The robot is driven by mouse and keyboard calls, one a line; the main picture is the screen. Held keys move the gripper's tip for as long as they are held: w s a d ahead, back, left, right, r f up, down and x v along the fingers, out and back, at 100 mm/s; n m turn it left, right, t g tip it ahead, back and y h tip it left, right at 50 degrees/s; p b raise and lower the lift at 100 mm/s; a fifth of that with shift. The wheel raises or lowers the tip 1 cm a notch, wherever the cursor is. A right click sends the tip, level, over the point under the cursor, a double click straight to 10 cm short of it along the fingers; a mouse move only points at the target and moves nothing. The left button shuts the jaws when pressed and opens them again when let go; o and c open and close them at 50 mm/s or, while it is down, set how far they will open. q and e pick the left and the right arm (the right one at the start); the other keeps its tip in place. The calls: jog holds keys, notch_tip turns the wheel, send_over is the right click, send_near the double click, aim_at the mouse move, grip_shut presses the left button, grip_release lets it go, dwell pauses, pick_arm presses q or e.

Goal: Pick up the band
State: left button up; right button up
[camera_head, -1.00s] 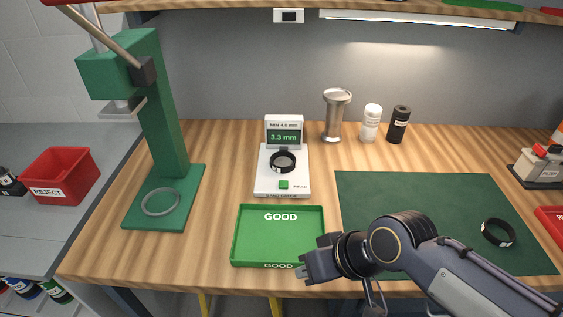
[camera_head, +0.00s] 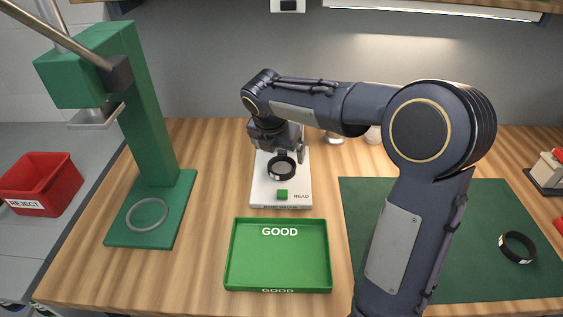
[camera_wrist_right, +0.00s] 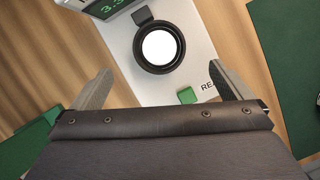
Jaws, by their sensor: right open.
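A black band (camera_head: 282,178) stands on the white gauge (camera_head: 262,193), its ring around a pale round face. In the right wrist view the band (camera_wrist_right: 160,70) lies ahead of and between my fingers, not touching them. My right gripper (camera_head: 279,151) is above the gauge, partly hidden by its own wrist in the head view. In the right wrist view my right gripper (camera_wrist_right: 165,85) is open and empty, one finger on each side of the gauge. A second black band (camera_head: 517,247) lies on the green mat at the right. My left gripper is not in view.
A green GOOD tray (camera_head: 278,283) sits in front of the gauge. A green press (camera_head: 150,150) with a grey ring on its base stands left, beyond it a red REJECT bin (camera_head: 40,185). My right arm crosses the green mat (camera_head: 480,200). The gauge has a green button (camera_wrist_right: 187,95).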

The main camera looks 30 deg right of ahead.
aim_at(283, 166)
jog(key=shift+w+f+n, duration=0.15)
jog(key=shift+w+n, duration=0.25)
jog(key=shift+w, duration=0.1)
jog(key=shift+w+d+f, duration=0.15)
jog(key=shift+f, duration=0.15)
jog(key=x, duration=0.7)
jog(key=shift+s+f, duration=0.1)
jog(key=shift+s, duration=0.3)
jog(key=shift+c, duration=0.2)
jog(key=c, duration=1.1)
jog(key=shift+r, duration=0.2)
